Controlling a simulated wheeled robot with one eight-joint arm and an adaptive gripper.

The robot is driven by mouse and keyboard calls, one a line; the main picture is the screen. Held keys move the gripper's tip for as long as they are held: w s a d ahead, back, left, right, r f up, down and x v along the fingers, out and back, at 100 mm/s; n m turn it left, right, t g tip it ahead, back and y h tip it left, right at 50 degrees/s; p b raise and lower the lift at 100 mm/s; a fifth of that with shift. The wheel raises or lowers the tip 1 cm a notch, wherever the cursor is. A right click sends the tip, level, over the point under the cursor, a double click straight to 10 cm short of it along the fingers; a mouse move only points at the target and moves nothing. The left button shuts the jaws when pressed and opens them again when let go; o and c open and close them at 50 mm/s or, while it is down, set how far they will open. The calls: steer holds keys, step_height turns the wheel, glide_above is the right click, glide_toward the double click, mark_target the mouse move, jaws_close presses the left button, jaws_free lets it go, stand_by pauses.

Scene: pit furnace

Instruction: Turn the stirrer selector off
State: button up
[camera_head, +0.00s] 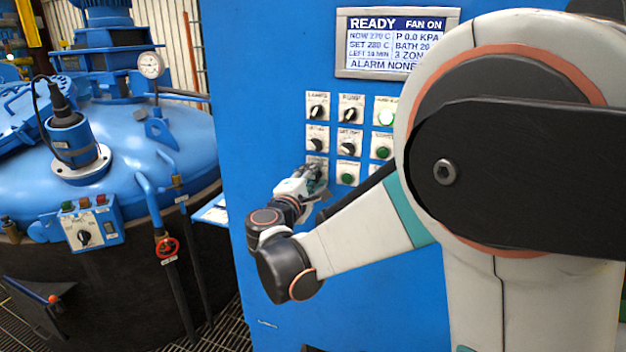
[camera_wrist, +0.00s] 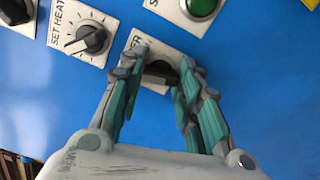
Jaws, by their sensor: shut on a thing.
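The stirrer selector (camera_wrist: 160,70) is a black knob on a white plate. Its label is mostly covered, with only "ER" showing. In the wrist view it sits between the two teal-padded fingers of my gripper (camera_wrist: 157,74), which are shut on the knob. In the head view my gripper (camera_head: 314,176) is against the blue cabinet at the lower left of the control grid. It hides most of the selector there. The knob's exact pointing direction is hard to tell behind the fingers.
A set-heat selector (camera_wrist: 88,41) is close on the left in the wrist view, and a green button (camera_wrist: 200,5) is above right. The cabinet display (camera_head: 396,44) reads READY, FAN ON, ALARM NONE. A blue furnace vessel (camera_head: 120,150) stands at left.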

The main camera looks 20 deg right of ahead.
steer(key=shift+n, duration=1.5)
steer(key=o, duration=1)
steer(key=shift+o, duration=0.2)
